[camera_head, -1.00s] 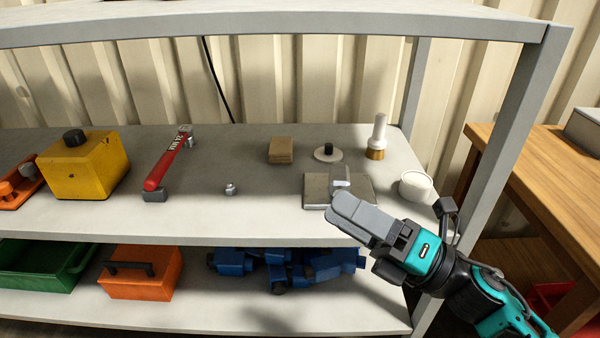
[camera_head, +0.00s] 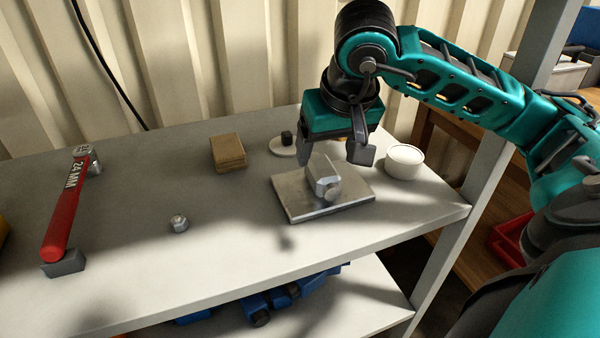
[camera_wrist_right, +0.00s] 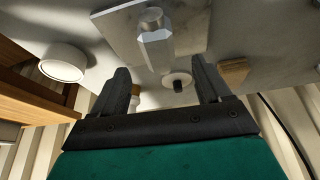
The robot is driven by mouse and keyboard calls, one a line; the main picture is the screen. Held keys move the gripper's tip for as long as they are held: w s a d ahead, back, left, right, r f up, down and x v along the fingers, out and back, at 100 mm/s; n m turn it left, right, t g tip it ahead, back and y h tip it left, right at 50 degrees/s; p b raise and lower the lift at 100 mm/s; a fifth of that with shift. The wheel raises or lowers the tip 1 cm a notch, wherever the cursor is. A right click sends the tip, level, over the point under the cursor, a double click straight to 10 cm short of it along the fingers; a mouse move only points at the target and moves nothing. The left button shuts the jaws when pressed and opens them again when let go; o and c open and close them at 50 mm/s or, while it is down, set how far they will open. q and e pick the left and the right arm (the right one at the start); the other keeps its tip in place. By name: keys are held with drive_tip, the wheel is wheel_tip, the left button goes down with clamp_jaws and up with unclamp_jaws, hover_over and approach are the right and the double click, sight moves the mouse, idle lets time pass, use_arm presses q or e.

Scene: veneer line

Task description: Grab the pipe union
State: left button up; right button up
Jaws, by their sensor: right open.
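A silver hex-bodied fitting with a short round end, which looks like the pipe union (camera_head: 322,178), lies on a flat metal plate (camera_head: 349,204) on the shelf. My right gripper (camera_head: 333,162) points down just behind and above it, fingers apart and empty. In the right wrist view the pipe union (camera_wrist_right: 156,48) shows beyond the gap between the open fingertips of the right gripper (camera_wrist_right: 163,76), apart from them. The plate (camera_wrist_right: 190,25) lies under it. My left gripper is not in view.
A white cup (camera_head: 404,162) stands right of the plate. A white disc with a black knob (camera_head: 285,143) and brown blocks (camera_head: 228,152) are behind and left. A small nut (camera_head: 179,223) and a red wrench (camera_head: 66,212) lie farther left. A shelf post (camera_head: 490,140) stands right.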

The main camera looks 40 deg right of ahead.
sight(323, 166)
drive_tip(key=b+x, duration=0.1)
drive_tip(key=x, duration=0.6)
drive_tip(key=shift+s, duration=0.1)
drive_tip(key=shift+c, duration=0.4)
drive_tip(key=shift+r, duration=0.1)
drive_tip(key=c, duration=1.2)
